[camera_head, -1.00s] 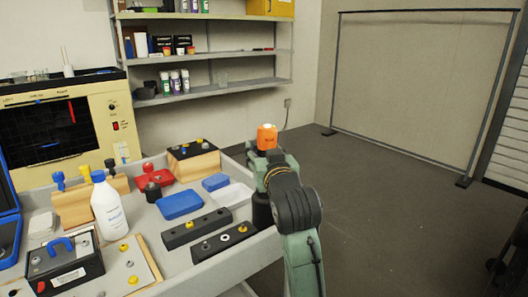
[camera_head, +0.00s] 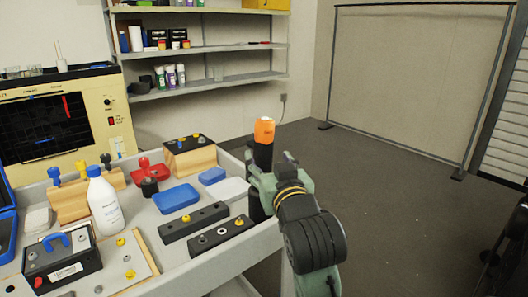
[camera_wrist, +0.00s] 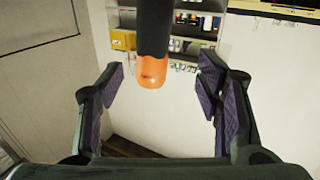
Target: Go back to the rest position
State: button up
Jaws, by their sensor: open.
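My gripper (camera_head: 268,168) is open at the right edge of the grey cart (camera_head: 234,262), with its fingers spread. A black upright cylinder with an orange top (camera_head: 264,131) stands by that cart edge, just beyond the fingers. In the wrist view the orange top (camera_wrist: 152,70) appears upside down, between my open fingers (camera_wrist: 160,95) in the picture, with clear gaps on both sides. The fingers do not grip it. The base of the cylinder is partly hidden behind my gripper.
The cart holds a white bottle (camera_head: 104,202), a blue box (camera_head: 176,198), black bars (camera_head: 194,222) and a wooden block (camera_head: 188,158). A yellowish machine (camera_head: 66,125) and shelves (camera_head: 205,86) stand behind. Open floor (camera_head: 400,200) lies to the right, before a framed panel.

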jog(key=v, duration=0.2)
jog(key=shift+s, duration=0.35)
